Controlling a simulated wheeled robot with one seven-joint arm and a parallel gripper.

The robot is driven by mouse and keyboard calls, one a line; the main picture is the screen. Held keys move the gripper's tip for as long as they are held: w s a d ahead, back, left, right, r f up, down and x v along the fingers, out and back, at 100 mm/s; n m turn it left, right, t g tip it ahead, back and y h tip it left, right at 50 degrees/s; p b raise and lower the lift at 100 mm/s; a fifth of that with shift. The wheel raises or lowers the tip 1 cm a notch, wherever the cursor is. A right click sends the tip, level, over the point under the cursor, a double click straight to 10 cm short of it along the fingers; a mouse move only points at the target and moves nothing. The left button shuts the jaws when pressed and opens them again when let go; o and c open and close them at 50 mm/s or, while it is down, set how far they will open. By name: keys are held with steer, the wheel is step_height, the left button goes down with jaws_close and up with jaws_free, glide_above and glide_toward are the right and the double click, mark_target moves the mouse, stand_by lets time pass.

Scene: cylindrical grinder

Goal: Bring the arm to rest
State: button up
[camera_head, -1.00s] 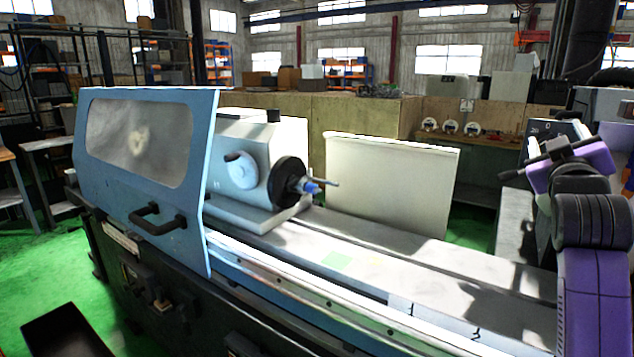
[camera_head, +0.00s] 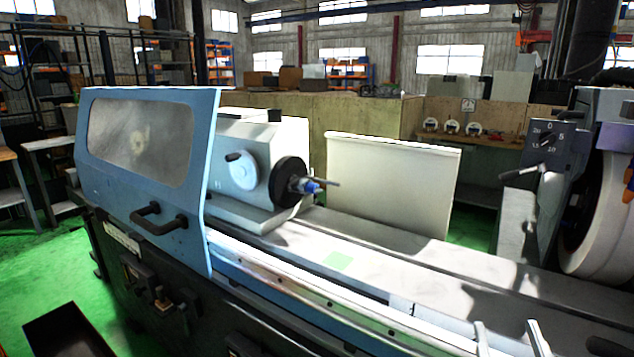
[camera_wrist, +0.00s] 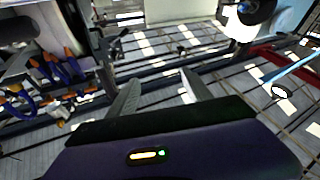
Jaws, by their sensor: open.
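My gripper (camera_wrist: 160,77) is open in the wrist view, with its two grey fingers apart and nothing between them. It faces the building's upper part, with roof beams and bright panes beyond. In the head view two pale fingertips of my gripper (camera_head: 508,323) rise from the bottom edge at the right, before the grinder bed. The rest of my arm is mostly out of the head view.
The cylindrical grinder's blue door (camera_head: 150,215) stands at the left. Its workhead (camera_head: 245,170) is behind it, and the long table (camera_head: 390,275) runs right. The grinding wheel housing (camera_head: 605,200) is at the far right. A white panel (camera_head: 390,185) stands behind the bed.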

steer(key=s+a+f+g+y, duration=0.1)
steer(key=s+f, duration=0.3)
steer(key=s, duration=0.7)
steer(key=s+a+f+g+y, duration=0.1)
steer(key=s+a+f+g, duration=0.2)
steer(key=s, duration=0.9)
steer(key=s+a+f+g+y, duration=0.1)
steer(key=s+a+f+g, duration=0.1)
steer(key=s+a+f, duration=0.2)
steer(key=s+f, duration=0.3)
steer(key=s, duration=0.4)
steer(key=shift+s+a+y, duration=0.15)
steer(key=shift+a+y, duration=0.05)
steer(key=shift+y, duration=0.2)
